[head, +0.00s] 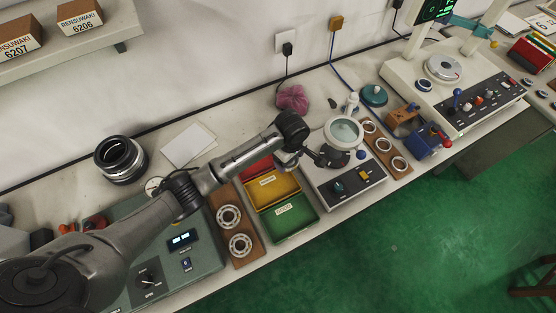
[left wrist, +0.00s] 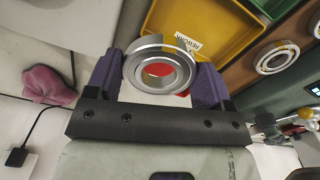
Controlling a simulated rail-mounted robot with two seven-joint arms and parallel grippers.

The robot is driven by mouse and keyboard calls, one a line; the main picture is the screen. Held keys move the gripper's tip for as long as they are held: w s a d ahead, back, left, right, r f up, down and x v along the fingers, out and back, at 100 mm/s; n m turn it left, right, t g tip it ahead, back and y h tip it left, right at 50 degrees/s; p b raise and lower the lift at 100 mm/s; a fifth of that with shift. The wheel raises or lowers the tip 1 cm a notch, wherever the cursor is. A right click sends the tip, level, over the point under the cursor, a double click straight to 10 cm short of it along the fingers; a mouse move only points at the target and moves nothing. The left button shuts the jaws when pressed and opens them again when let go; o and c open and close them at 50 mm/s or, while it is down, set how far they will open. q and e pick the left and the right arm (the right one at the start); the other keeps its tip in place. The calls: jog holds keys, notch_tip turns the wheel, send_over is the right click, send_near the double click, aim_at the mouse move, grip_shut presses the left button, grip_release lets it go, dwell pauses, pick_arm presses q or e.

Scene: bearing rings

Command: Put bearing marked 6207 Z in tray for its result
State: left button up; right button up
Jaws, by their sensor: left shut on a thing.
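My left gripper (left wrist: 160,80) has purple fingers and is shut on a steel bearing (left wrist: 136,70), gripped from both sides. Red shows through the bearing's hole, so it is over the red tray (head: 256,165). The marking on the bearing cannot be read. In the head view my left gripper (head: 288,159) hangs beside the red tray and the held bearing is hard to make out. The yellow tray (head: 291,183) has a white label and lies in front of the red one; the green tray (head: 305,229) is nearest the table edge. My right gripper is not in view.
A brown board with two bearings (head: 229,217) lies left of the trays. A magnifier device (head: 372,192) stands right of them, then another board with several rings (head: 383,144). A pink cloth (head: 292,98) lies behind. Boxes marked 6207 (head: 17,42) and 6206 (head: 79,17) sit on the shelf.

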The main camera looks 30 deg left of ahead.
pick_arm(q)
jog(key=m+b, duration=0.1)
jog(key=b, duration=0.1)
send_over(261, 165)
notch_tip(261, 165, down, 6)
jog(key=shift+f, duration=0.1)
jog(key=shift+a+f, duration=0.35)
jog(key=shift+a, duration=0.25)
jog(key=shift+f+b, duration=0.3)
jog(key=shift+f, duration=1.7)
jog(key=shift+f, duration=0.1)
jog(key=o, duration=1.1)
